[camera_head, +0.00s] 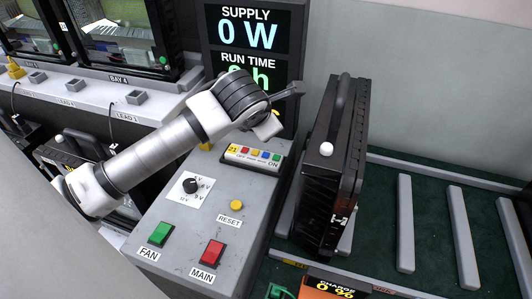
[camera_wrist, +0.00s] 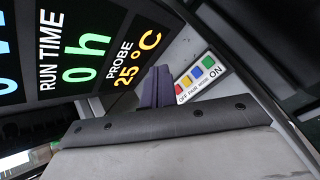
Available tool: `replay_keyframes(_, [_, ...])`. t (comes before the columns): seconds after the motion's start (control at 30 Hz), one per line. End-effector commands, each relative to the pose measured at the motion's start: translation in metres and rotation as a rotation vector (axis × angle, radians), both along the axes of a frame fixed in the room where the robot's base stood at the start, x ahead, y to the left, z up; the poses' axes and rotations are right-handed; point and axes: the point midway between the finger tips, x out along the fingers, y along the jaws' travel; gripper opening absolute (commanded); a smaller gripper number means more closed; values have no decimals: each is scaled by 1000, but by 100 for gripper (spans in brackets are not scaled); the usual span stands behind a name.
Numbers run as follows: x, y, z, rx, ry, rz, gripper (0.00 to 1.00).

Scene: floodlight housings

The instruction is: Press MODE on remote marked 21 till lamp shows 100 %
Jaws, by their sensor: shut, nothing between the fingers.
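The remote marked 21 (camera_head: 252,158) lies on the grey console below the display. It has red, yellow, blue and green buttons; in the wrist view the remote (camera_wrist: 200,80) shows the labels OFF, PAIR, MODE and ON, with MODE beside the blue button (camera_wrist: 209,62). My gripper (camera_head: 298,89) is shut and empty, above and to the right of the remote, in front of the display. In the wrist view its fingers (camera_wrist: 157,88) are just left of the remote, apart from it. A black floodlight housing (camera_head: 335,165) stands upright to the right. No lit percentage shows on its visible sides.
The display (camera_head: 248,35) reads SUPPLY 0 W. The console also has a dial (camera_head: 190,186), a yellow RESET button (camera_head: 237,205), a green FAN button (camera_head: 159,234) and a red MAIN button (camera_head: 214,253). An orange-edged unit (camera_head: 332,290) reads CHARGE 0 %. Empty rack bars (camera_head: 405,225) lie right.

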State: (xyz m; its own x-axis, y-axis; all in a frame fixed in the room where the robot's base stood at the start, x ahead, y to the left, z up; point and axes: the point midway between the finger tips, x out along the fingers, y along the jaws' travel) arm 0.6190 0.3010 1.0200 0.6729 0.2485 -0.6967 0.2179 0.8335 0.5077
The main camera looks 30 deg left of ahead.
Motion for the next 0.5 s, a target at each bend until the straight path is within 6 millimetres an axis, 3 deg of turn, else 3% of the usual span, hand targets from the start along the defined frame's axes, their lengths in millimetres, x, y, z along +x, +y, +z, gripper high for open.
replay_keyframes(0.17, [0,0,-16,-2,1,0,0])
replay_keyframes(0.5, [0,0,-70,-1,-1,0,0])
